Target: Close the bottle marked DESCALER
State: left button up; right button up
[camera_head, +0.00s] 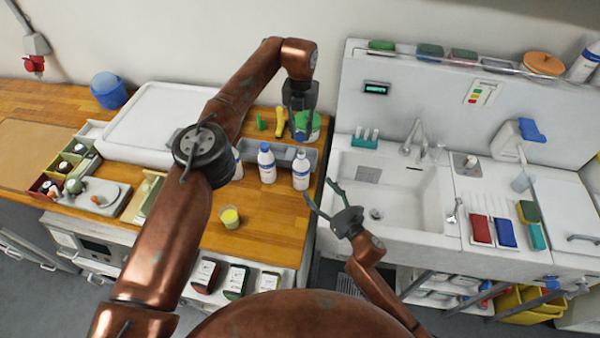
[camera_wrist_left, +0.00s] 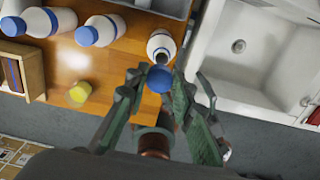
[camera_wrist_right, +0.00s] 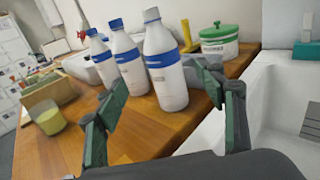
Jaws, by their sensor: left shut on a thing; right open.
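Three white bottles with blue bands stand on the wooden counter: a left one (camera_head: 237,164), a middle one (camera_head: 267,165) and a right one (camera_head: 301,174). The left and middle bottles wear blue caps. In the left wrist view the right bottle (camera_wrist_left: 161,42) shows a dark open mouth. My left gripper (camera_head: 300,112) is shut on a blue cap (camera_wrist_left: 160,79), above and apart from that bottle. My right gripper (camera_head: 320,190) is open and empty in front of the bottles, by the sink edge. The label words are too small to read.
A green-lidded tub (camera_head: 309,124) stands behind the right bottle. A yellow cup (camera_head: 230,217) stands in front of the bottles. The sink (camera_head: 395,185) lies to the right. A grey tray (camera_head: 284,153) sits behind the bottles. Bare counter lies around the cup.

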aim_at(306, 173)
pick_arm(q)
jog(key=shift+s+d, duration=0.15)
jog(key=shift+d, duration=0.2)
jog(key=shift+w+f, duration=0.1)
jog(key=shift+w, duration=0.2)
pick_arm(e)
jog(key=x, duration=1.1)
jog(key=shift+w+d+f, duration=0.1)
jog(key=shift+w+d, duration=0.05)
jog(key=shift+d, duration=0.05)
pick_arm(q)
jog(key=shift+s+a, duration=0.1)
jog(key=shift+a, duration=0.1)
pick_arm(e)
jog(key=shift+w+a, duration=0.3)
jog(key=shift+w, duration=0.05)
jog(key=shift+c, duration=0.2)
grip_shut()
pick_arm(q)
jog(key=shift+f, duration=2.45)
